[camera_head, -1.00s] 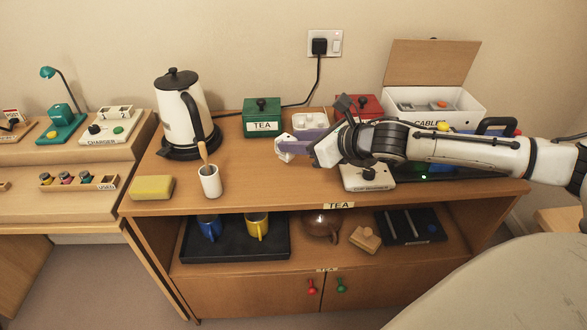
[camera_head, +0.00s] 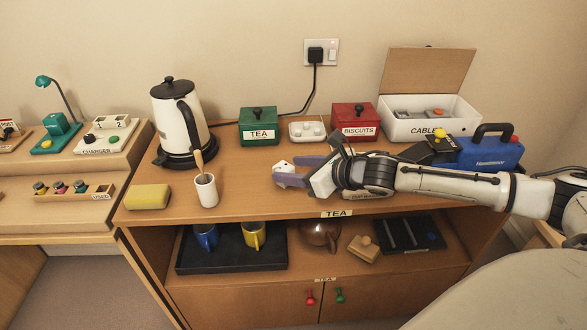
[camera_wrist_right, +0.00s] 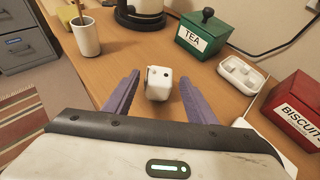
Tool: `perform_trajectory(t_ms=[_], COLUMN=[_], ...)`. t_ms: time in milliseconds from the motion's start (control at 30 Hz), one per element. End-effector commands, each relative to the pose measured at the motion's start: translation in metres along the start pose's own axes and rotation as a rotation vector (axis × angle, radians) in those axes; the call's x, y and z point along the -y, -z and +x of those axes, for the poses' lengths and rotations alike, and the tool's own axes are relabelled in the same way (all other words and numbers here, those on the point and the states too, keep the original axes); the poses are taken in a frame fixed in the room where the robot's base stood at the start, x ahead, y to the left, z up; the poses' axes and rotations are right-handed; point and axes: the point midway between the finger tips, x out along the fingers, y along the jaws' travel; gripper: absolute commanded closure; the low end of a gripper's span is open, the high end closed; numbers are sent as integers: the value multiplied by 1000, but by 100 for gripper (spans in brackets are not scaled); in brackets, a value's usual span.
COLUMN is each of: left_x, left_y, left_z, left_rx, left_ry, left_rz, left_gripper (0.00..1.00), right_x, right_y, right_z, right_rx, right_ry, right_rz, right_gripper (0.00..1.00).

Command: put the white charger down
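The white charger (camera_head: 282,167) is a small white cube with dark holes. It appears to rest on the wooden tabletop (camera_head: 240,180), left of the middle. My right gripper (camera_head: 291,171) is low at the charger, with its purple fingers spread on either side. In the right wrist view, the charger (camera_wrist_right: 158,84) sits between the fingertips (camera_wrist_right: 158,90), with a gap showing on both sides. My left gripper is in no view.
Behind stand the green TEA box (camera_head: 259,126), a white tray (camera_head: 307,129) and the red BISCUITS box (camera_head: 355,121). A kettle (camera_head: 180,117), a cup with a wooden stick (camera_head: 206,191) and a yellow sponge (camera_head: 148,197) stand left. The tabletop left of the charger is clear.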

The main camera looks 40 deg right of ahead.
Motion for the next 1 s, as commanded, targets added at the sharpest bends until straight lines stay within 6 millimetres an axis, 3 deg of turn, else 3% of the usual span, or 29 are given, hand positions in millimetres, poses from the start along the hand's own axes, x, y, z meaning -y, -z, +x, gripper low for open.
perform_trajectory(t_ms=[333, 600, 1000], left_x=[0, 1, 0], left_y=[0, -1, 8], left_z=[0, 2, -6], left_rx=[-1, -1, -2], left_ry=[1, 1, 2], left_rz=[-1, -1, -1], left_gripper=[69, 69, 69], right_x=[1, 1, -1], right_y=[0, 2, -2], right_z=[-6, -37, -68], right_rx=[-2, -5, -4], right_ry=[2, 3, -1], right_rz=[-2, -3, 2], right_gripper=[49, 49, 49])
